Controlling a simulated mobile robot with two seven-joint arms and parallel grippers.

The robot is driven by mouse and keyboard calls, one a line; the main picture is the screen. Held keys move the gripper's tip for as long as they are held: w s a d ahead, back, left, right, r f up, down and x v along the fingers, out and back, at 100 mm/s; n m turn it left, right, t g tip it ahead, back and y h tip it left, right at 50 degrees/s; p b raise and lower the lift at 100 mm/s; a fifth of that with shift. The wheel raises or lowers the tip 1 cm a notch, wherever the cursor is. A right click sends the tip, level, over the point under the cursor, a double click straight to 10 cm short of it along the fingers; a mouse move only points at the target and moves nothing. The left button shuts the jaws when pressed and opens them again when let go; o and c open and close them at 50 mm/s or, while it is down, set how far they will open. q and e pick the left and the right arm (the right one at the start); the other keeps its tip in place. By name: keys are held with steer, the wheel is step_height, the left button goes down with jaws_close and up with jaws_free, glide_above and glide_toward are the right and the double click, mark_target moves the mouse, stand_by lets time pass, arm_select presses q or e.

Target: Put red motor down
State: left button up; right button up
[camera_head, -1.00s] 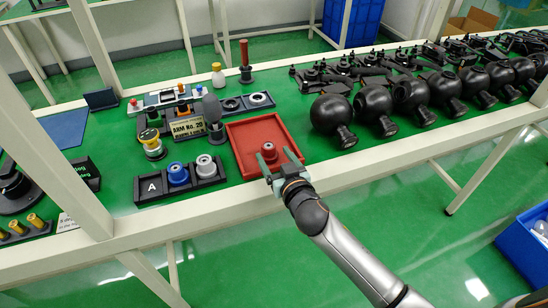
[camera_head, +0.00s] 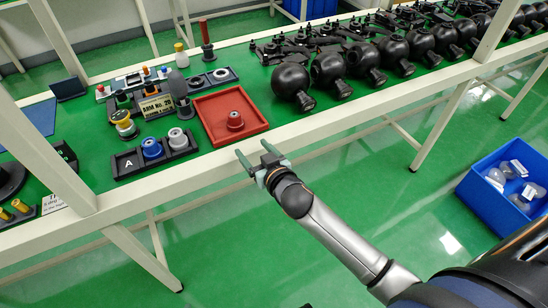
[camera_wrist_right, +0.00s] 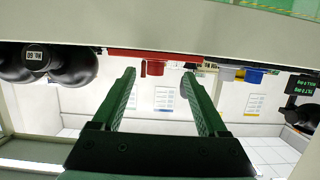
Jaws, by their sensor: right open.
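The red motor (camera_head: 235,120) stands upright in the red tray (camera_head: 213,139), toward the tray's right side. My right gripper (camera_head: 254,158) is open and empty, in front of the table's front edge and apart from the motor. In the right wrist view the two green fingers of my right gripper (camera_wrist_right: 160,98) are spread with nothing between them. The red motor (camera_wrist_right: 155,68) and the red tray (camera_wrist_right: 120,54) show beyond the fingertips, near the top. My left gripper is not in view.
A black holder marked A (camera_head: 129,164) with a blue motor (camera_head: 152,148) and a silver one (camera_head: 178,137) stands left of the tray. Several black round housings (camera_head: 291,82) line the right. The white table edge (camera_head: 190,180) lies beside my right gripper.

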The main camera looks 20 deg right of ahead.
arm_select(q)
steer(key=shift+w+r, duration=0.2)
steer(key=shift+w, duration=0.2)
arm_select(e)
steer(key=s+f+g, duration=0.2)
steer(key=s+f, duration=0.3)
steer(key=s, duration=0.3)
steer(key=s+a+f+n+g+y, duration=0.1)
steer(key=s+f+g, duration=0.1)
steer(key=s+f, duration=0.3)
steer(key=s+f+g, duration=0.1)
steer(key=s+f, duration=0.4)
steer(key=s, duration=0.6)
steer(key=shift+s+a+f+n+g+y, duration=0.2)
steer(key=shift+a+f+n+g+y, duration=0.1)
steer(key=shift+a+f+g+y, duration=0.1)
steer(key=shift+r, duration=0.1)
arm_select(q)
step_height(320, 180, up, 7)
steer(key=p, duration=0.7)
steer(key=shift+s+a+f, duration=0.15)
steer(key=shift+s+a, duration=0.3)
arm_select(e)
step_height(320, 180, up, 6)
steer(key=d, duration=0.1)
steer(key=shift+s+d+r, duration=0.15)
steer(key=shift+s+r, duration=0.05)
steer(key=shift+s, duration=0.1)
